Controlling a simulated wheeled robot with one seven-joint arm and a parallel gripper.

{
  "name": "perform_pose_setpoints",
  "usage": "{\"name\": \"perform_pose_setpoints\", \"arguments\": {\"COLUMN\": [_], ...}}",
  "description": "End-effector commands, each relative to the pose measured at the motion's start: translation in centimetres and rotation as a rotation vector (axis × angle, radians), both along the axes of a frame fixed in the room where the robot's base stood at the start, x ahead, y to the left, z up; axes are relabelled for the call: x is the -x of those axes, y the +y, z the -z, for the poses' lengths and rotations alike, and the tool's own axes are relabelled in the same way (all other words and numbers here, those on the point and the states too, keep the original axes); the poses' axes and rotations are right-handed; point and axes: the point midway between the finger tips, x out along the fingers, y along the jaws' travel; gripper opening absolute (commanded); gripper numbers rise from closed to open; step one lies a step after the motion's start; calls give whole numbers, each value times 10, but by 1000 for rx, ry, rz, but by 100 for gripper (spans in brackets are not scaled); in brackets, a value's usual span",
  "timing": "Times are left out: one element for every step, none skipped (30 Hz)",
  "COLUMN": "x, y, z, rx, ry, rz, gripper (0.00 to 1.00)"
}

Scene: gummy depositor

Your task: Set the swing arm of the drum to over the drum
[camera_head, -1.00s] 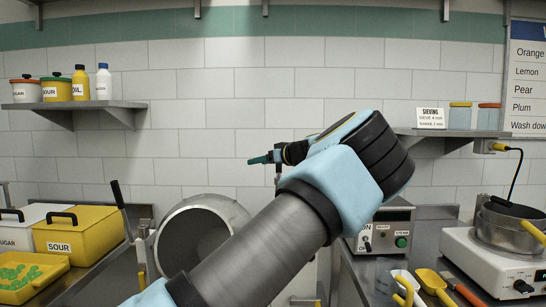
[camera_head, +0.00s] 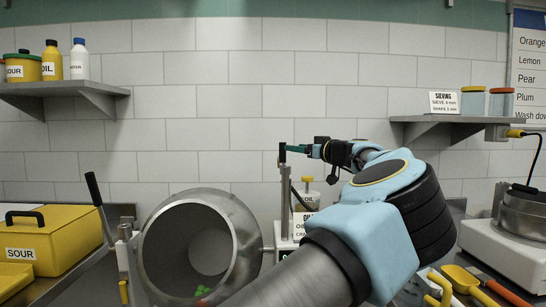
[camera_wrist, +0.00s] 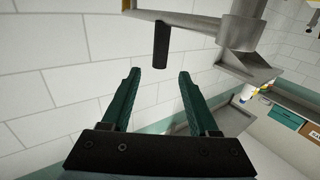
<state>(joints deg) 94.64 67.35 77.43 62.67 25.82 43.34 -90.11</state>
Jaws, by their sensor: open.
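The drum (camera_head: 243,235) is a grey metal bowl tilted with its mouth toward me; a few green gummies (camera_head: 202,291) lie inside. Just right of it stands a thin grey upright with a black handle (camera_head: 282,152) near its top, seemingly the swing arm (camera_head: 285,190). My gripper (camera_head: 290,149) is at that handle's height, its green fingers pointing left at it. In the wrist view the gripper (camera_wrist: 159,73) is open, and the black handle (camera_wrist: 161,45) hangs from a grey bar just beyond and between the fingertips. Contact cannot be told. My forearm hides the drum's lower right.
A yellow SOUR bin (camera_head: 45,245) stands on the left counter. A left shelf (camera_head: 50,88) holds jars and bottles; a right shelf (camera_head: 435,118) holds a sieving sign and jars. A scale with a pan (camera_head: 510,245) and yellow scoops (camera_head: 460,278) are at right.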

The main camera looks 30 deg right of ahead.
Motion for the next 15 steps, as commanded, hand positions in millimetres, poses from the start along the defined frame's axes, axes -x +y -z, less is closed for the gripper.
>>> {"name": "perform_pose_setpoints", "arguments": {"x": [0,0,-1,-2,-5,-8,-12,-16,-22,-28,-34,-41,-47,-53,-61], "y": [0,0,0,0,0,1,2,2,4,5,6,7,8,9,10], "z": [8,8,8,7,6,5,4,4,3,3,3,2,2,2,2], "rx": [0,0,0,0,0,0,0,0,-1,-2,-2,-2,-2,-2,-2], "ry": [-1,-1,-1,-1,-1,-1,-1,-2,-1,-1,-1,-1,-1,-1,-1], "rz": [1,1,1,1,0,0,0,-1,-1,-2,-3,-2,-2,-1,-2], "gripper": [61,61,61,61,61,61,61,61,61,61,61,61,61,61,61]}}
